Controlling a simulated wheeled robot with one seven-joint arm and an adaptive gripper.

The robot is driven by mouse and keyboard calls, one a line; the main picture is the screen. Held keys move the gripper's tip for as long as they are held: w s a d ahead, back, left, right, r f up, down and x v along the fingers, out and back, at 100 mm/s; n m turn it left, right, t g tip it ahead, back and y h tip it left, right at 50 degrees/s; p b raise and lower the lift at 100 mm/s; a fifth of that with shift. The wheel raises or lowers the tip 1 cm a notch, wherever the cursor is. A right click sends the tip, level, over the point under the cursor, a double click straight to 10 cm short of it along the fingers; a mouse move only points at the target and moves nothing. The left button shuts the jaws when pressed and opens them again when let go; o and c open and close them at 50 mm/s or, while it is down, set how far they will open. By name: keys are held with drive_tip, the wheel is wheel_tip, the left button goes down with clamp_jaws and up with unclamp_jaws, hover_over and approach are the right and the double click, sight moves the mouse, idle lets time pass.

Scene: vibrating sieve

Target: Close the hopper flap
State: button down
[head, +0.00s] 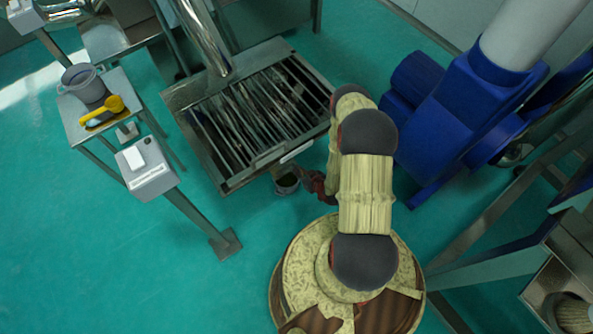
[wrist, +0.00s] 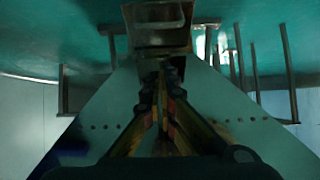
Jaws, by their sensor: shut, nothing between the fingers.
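My gripper (head: 318,184) is low by the front edge of the grated machine in the head view, partly hidden by my arm. In the wrist view my gripper (wrist: 163,72) has its fingers together with nothing between them. A metal box-shaped outlet (wrist: 157,22) is just beyond the fingertips; I cannot tell whether they touch it. A pale tapering panel (wrist: 215,115) with rows of bolts lies behind the fingers. The hopper flap cannot be picked out clearly in either view, so I cannot tell its position.
The barred grate machine (head: 188,135) stands ahead of me. A control box (head: 148,172) and a side table (head: 75,115) with a pot and a yellow scoop are left. A blue machine (head: 440,110) is right.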

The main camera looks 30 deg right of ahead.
drive_tip(key=b, duration=0.3)
hover_over(289, 167)
drive_tip(key=s, duration=0.3)
wheel_tip(289, 167, down, 4)
drive_tip(key=f, duration=0.1)
drive_tip(key=w+a+f+b, duration=0.1)
drive_tip(key=shift+f, duration=0.35)
drive_tip(key=shift+w+f+b, duration=0.3)
drive_tip(key=shift+f+b, duration=0.15)
drive_tip(key=shift+f, duration=0.3)
drive_tip(key=shift+s+f+t, duration=0.25)
drive_tip(key=shift+f+t, duration=0.45)
drive_tip(key=shift+f, duration=0.05)
